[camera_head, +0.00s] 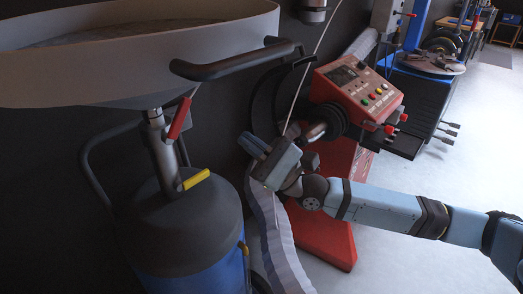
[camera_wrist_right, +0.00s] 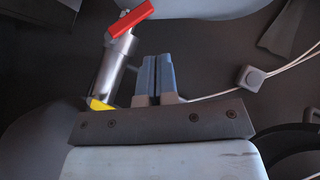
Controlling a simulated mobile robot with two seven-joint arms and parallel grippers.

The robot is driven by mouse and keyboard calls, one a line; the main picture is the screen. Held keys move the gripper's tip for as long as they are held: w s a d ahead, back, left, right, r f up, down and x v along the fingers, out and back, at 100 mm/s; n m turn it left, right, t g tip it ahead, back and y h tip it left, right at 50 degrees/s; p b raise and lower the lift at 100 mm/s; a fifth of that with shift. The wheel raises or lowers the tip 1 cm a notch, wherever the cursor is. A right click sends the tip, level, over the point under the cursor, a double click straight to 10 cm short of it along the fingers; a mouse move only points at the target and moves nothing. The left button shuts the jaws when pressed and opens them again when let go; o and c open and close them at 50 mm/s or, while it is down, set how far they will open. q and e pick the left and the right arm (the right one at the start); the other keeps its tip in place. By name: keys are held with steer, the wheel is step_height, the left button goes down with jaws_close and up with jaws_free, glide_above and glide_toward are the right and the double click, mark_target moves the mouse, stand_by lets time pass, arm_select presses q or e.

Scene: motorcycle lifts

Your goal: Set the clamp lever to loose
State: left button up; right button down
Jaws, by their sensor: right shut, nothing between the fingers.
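A red lever (camera_head: 180,118) sits on the metal neck (camera_head: 162,150) below a wide grey basin, tilted up to the right. It also shows in the right wrist view (camera_wrist_right: 130,19), up and left of the fingertips. A yellow lever (camera_head: 196,179) is lower on the neck, at the drum's top; part of it shows in the wrist view (camera_wrist_right: 99,104). The frames do not label which is the clamp lever. My right gripper (camera_head: 249,142) is shut and empty, right of both levers and apart from them. Its blue fingers show together in the wrist view (camera_wrist_right: 157,58). My left gripper is not in view.
The grey basin (camera_head: 130,100) with its dark handle (camera_head: 230,66) overhangs the neck. The drum (camera_head: 190,225) is dark on top and blue below. A red machine (camera_head: 358,88) stands behind my right arm. A pale hose (camera_head: 275,240) hangs below the gripper. Floor is open at right.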

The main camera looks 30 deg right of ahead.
steer(key=v, duration=0.3)
steer(key=shift+d+f, duration=0.1)
stand_by(0.4)
